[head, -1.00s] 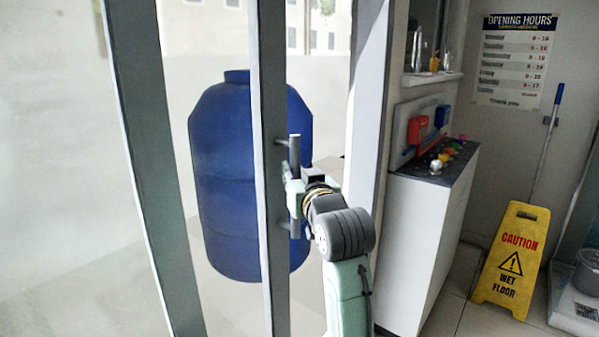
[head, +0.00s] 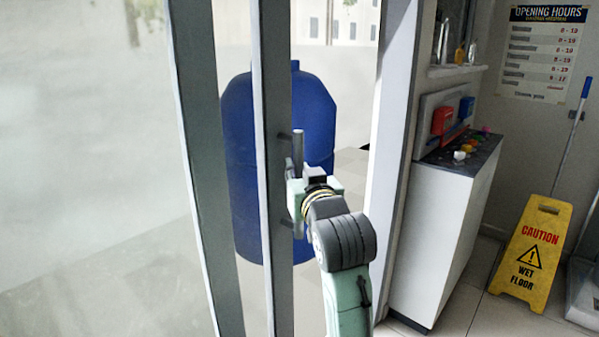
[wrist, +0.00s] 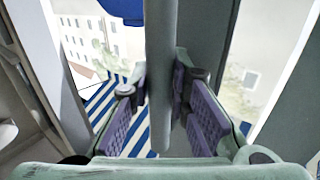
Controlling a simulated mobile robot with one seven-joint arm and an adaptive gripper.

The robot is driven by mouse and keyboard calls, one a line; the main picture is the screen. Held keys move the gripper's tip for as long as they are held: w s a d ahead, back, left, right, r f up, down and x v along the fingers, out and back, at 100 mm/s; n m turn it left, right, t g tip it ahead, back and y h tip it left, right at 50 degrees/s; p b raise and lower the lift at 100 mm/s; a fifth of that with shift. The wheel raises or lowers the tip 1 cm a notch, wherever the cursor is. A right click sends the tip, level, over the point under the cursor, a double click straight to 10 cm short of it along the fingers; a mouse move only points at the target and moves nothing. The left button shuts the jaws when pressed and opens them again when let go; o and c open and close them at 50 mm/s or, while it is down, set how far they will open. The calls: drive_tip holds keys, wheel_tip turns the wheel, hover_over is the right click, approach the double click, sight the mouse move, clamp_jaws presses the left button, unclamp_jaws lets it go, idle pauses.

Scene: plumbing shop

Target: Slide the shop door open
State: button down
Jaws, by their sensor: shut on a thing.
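The shop door is glass, with a tall grey edge stile (head: 279,270) left of centre in the head view. A vertical bar handle (head: 298,148) stands off this stile on short brackets. My gripper (head: 296,192) is at the handle's middle, shut on it. In the wrist view the handle (wrist: 161,75) runs upright between my two purple-padded fingers (wrist: 157,105); the exact contact is hard to see. The door stands partly open, with a gap between its stile and the white jamb (head: 396,150) at right.
A blue tank (head: 318,115) stands beyond the doorway, partly behind the stile. Another grey post (head: 205,150) is left of the stile. A white cabinet (head: 435,225) with colourful items on top stands right of the jamb. A yellow wet-floor sign (head: 532,255) is farther right.

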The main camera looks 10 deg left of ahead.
drive_tip(key=c, duration=1.5)
unclamp_jaws()
drive_tip(key=v, duration=0.7)
drive_tip(key=shift+s+d, duration=0.1)
drive_tip(key=shift+s, duration=0.15)
